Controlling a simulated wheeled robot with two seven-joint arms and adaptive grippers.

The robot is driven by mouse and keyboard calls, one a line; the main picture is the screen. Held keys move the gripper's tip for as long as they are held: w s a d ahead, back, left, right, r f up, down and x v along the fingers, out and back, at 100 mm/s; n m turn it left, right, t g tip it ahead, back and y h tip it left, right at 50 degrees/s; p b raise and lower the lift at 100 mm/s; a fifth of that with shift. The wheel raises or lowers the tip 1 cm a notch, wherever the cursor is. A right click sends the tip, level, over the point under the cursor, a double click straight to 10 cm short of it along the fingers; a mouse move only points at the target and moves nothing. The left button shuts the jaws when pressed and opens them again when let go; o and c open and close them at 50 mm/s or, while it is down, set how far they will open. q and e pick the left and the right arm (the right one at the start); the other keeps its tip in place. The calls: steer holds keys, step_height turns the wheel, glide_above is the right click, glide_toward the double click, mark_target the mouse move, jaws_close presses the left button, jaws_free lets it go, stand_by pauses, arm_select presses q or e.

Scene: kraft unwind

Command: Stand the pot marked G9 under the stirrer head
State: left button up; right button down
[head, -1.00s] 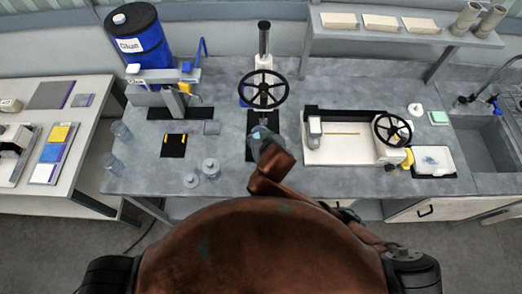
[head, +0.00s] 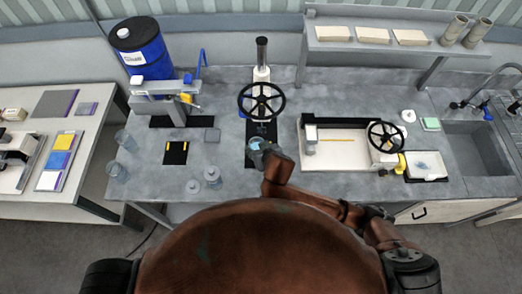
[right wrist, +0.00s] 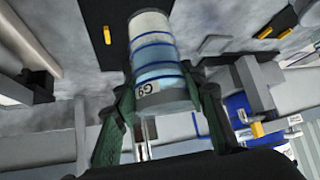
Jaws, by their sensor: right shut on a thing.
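The pot marked G9 is a clear, blue-tinted cylinder with blue bands. In the right wrist view the pot (right wrist: 154,48) sits between the green fingers of my right gripper (right wrist: 165,95), its G9 label facing the camera. In the head view my right gripper (head: 266,152) is shut on the pot (head: 255,143), just in front of the middle machine with a black handwheel (head: 261,100). The grey stand (head: 165,90) by the blue drum is further left. I cannot tell which of these carries the stirrer head. My left gripper is not in view.
The blue glue drum (head: 138,48) stands at the back left. A white machine with a handwheel (head: 345,150) stands to the right.

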steer(key=shift+w+d+f, duration=0.3)
steer(key=shift+d+f, duration=0.05)
steer(key=shift+f, duration=0.15)
steer(key=shift+w+d+f, duration=0.25)
steer(key=shift+d+f, duration=0.1)
steer(key=shift+f, duration=0.15)
steer(key=f, duration=0.3)
steer(key=shift+w+d+p, duration=0.1)
steer(key=shift+d+p, duration=0.1)
steer(key=shift+p, duration=0.2)
steer(key=shift+f, duration=0.3)
steer(key=shift+f, duration=0.15)
steer(key=c, duration=1.2)
jaws_free()
steer(key=v, duration=1.2)
